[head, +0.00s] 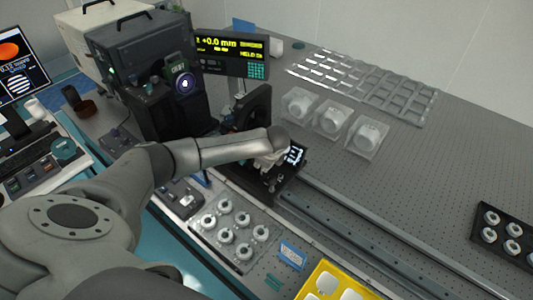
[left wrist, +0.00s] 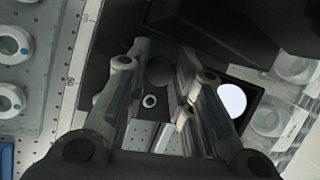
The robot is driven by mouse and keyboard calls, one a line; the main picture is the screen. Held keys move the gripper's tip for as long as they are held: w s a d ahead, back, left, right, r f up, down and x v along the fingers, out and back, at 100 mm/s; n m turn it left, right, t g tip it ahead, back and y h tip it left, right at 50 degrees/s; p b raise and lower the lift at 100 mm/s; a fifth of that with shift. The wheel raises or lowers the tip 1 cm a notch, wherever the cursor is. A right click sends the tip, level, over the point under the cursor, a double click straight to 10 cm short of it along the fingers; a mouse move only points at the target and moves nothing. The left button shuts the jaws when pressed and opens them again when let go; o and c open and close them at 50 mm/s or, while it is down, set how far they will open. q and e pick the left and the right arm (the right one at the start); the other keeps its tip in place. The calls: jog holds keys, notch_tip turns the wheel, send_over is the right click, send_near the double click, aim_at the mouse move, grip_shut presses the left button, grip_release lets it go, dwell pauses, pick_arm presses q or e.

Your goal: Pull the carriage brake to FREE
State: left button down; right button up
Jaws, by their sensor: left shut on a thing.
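The dark carriage (head: 262,184) sits on the rail in the head view, with my left gripper (head: 288,158) low over it. In the left wrist view my left gripper (left wrist: 162,62) has its two fingers around a dark round part (left wrist: 158,71), which looks like the carriage brake's knob. The fingers hide much of the brake, and its exact position is hard to tell. The display (head: 231,45) reads +0.0 mm, with a line below that seems to begin with HELD. My right gripper is not in view.
The rail (head: 350,228) runs to the lower right. A tray of white-ringed parts (head: 238,259), a blue label (head: 292,254) and a yellow tray (head: 310,286) lie near it. Clear boxes (head: 365,138) stand behind. A dark instrument (head: 160,85) stands at the back left.

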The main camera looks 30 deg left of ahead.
pick_arm(q)
jog(key=shift+s+a+r+t+p, duration=0.1)
jog(key=shift+s+t+p, duration=0.35)
jog(key=shift+s+t, duration=0.4)
jog(key=shift+s+n+t, duration=0.2)
jog(key=shift+n+t, duration=0.1)
jog(key=shift+t, duration=0.25)
jog(key=shift+s+f+t+b, duration=0.5)
jog(key=shift+t, duration=0.3)
jog(key=t+b, duration=0.1)
jog(key=b, duration=0.1)
jog(key=s+n+t+b, duration=0.1)
jog(key=shift+s+a+f+t+b, duration=0.1)
jog(key=shift+s+f+t+b, duration=0.2)
jog(key=shift+f+t+b, duration=0.1)
jog(key=shift+s+t+b, duration=0.3)
jog(key=shift+t+b, duration=0.4)
jog(key=shift+b, duration=0.4)
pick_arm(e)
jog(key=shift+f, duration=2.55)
pick_arm(q)
jog(key=c, duration=1.2)
grip_release()
jog(key=shift+c, duration=0.2)
